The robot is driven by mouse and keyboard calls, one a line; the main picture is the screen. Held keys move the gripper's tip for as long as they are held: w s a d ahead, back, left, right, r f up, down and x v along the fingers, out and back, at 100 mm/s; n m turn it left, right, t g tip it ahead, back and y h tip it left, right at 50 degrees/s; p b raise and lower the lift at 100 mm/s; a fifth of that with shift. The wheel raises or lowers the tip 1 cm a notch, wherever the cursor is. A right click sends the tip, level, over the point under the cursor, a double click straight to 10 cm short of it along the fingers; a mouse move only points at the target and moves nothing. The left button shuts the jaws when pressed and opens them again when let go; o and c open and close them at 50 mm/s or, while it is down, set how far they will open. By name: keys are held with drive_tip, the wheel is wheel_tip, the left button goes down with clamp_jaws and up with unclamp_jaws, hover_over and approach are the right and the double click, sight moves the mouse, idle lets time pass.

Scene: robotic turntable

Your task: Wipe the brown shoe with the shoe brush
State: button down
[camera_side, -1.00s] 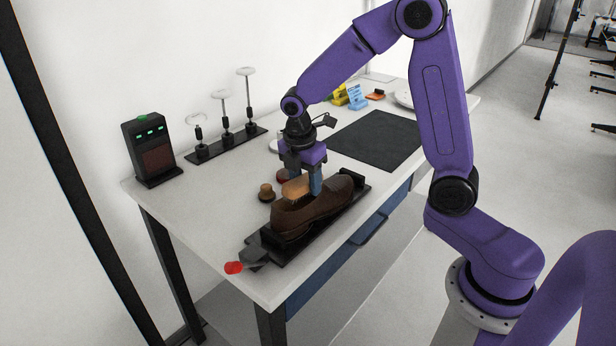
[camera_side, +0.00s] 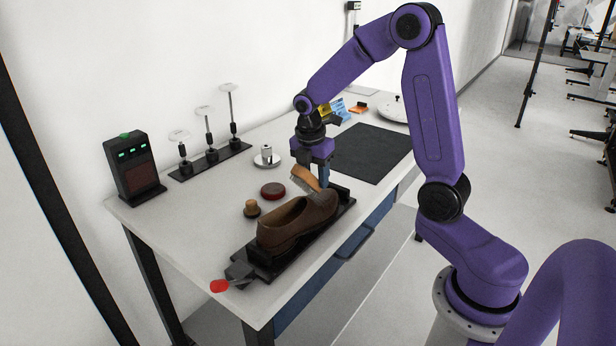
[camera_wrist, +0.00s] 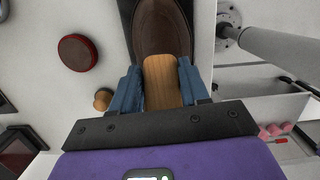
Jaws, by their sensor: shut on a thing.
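The brown shoe (camera_side: 292,222) sits on a black holder (camera_side: 262,262) near the table's front edge, its toe toward the far right. My gripper (camera_side: 313,172) is shut on the shoe brush (camera_side: 303,180), which has a tan wooden back and pale bristles. The brush is tilted, with its bristles at the toe end of the shoe; I cannot tell for sure whether they touch. In the wrist view, the brush back (camera_wrist: 161,80) lies between the blue fingers, and the shoe's toe (camera_wrist: 158,28) shows beyond it.
A dark red round tin (camera_side: 272,190) and a small wooden-topped piece (camera_side: 251,208) lie left of the shoe. A black mat (camera_side: 372,146) lies behind. A black device (camera_side: 135,166) stands far left.

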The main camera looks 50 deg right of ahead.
sight(303, 184)
drive_tip(key=a, duration=0.1)
drive_tip(key=a+r, duration=0.1)
drive_tip(key=a, duration=0.1)
drive_tip(key=shift+a+r, duration=0.15)
drive_tip(key=shift+a, duration=0.1)
drive_tip(key=a, duration=0.1)
drive_tip(key=a+f, duration=0.1)
drive_tip(key=a, duration=0.1)
drive_tip(key=shift+a+f, duration=0.5)
drive_tip(key=shift+a, duration=1.35)
drive_tip(key=shift+d+r, duration=0.15)
drive_tip(key=shift+d, duration=1.2)
drive_tip(key=shift+d+r, duration=0.1)
drive_tip(key=shift+d, duration=1.2)
drive_tip(key=d, duration=0.1)
drive_tip(key=d+r, duration=0.1)
drive_tip(key=d, duration=0.1)
drive_tip(key=shift+s+d+r, duration=0.1)
drive_tip(key=shift+d+r, duration=0.05)
drive_tip(key=shift+r, duration=0.1)
drive_tip(key=shift+d+f, duration=0.45)
drive_tip(key=shift+d, duration=0.4)
drive_tip(key=shift+w+r, duration=0.2)
drive_tip(key=shift+r, duration=0.55)
drive_tip(key=shift+a+r, duration=0.15)
drive_tip(key=shift+r, duration=2.95)
